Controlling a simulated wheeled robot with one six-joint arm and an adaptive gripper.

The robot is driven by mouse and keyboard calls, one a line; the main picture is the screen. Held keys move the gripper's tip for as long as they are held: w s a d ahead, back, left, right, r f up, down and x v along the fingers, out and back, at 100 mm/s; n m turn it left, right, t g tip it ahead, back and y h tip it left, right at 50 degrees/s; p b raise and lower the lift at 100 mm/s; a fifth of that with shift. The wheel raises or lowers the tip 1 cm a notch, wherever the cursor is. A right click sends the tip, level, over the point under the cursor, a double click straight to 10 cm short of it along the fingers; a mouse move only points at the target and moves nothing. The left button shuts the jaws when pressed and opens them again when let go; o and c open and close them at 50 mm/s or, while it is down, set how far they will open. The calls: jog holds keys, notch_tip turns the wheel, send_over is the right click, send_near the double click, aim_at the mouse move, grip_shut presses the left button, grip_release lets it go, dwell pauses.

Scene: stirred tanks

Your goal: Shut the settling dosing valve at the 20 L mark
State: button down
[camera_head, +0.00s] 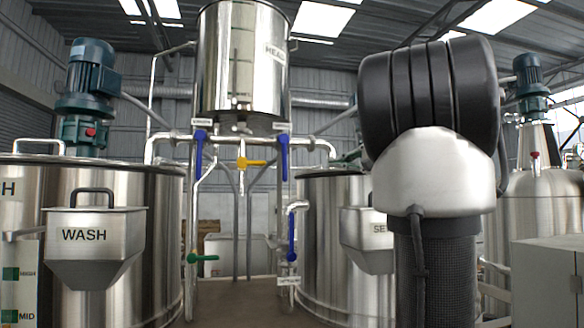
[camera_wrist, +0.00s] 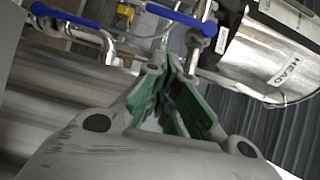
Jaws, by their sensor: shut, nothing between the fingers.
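The head tank (camera_head: 240,60) stands high in the middle, with a vertical scale (camera_head: 235,72) whose marks and liquid level I cannot read. Two blue lever handles hang straight down below it: a left one (camera_head: 199,149) and a right one (camera_head: 284,157), each under a small label too small to read. The right one is on the side of the tank labelled "SE". In the wrist view a blue handle (camera_wrist: 180,18) lies just beyond my gripper (camera_wrist: 172,72), apart from it. My gripper is shut and empty; it is not visible in the head view.
A yellow handle (camera_head: 250,162) sits between the blue ones. A green handle (camera_head: 203,258) and a lower blue handle (camera_head: 291,238) are on pipes below. The wash tank (camera_head: 150,220) stands left, the "SE" tank (camera_head: 325,240) right. My arm covers part of the right side.

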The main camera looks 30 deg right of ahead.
aim_at(284, 161)
jog(key=a+x, duration=0.2)
jog(key=x, duration=1)
jog(key=shift+s+a, duration=0.3)
jog(key=shift+f, duration=0.15)
jog(key=shift+w+a+f+m, duration=0.15)
jog(key=shift+a+m, duration=0.15)
jog(key=shift+a, duration=0.25)
